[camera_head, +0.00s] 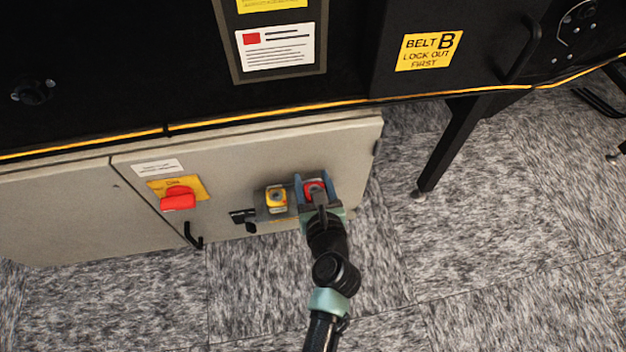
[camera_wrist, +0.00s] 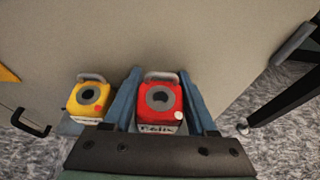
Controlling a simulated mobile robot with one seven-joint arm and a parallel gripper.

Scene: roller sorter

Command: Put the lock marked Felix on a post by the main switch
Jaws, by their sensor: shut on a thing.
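The red lock (camera_wrist: 160,100) has a grey shackle, a dark grey round face and a white label that appears to read Felix. It also shows in the head view (camera_head: 314,187). My gripper (camera_wrist: 158,88) has its blue fingers closed on both sides of this lock. I cannot tell whether the lock still rests on the holder. A yellow lock (camera_wrist: 89,97) stands just left of the gripper, apart from it, and shows in the head view (camera_head: 277,198). The main switch (camera_head: 178,199) is a red handle on a yellow plate, further left on the cabinet front. I cannot make out posts clearly.
The beige cabinet (camera_head: 240,158) fills the middle, with a black handle (camera_head: 193,236) below the switch. A grey holder (camera_head: 263,214) under the locks has a black part at its left. A black machine frame leg (camera_head: 450,145) stands right. Carpet floor in front is clear.

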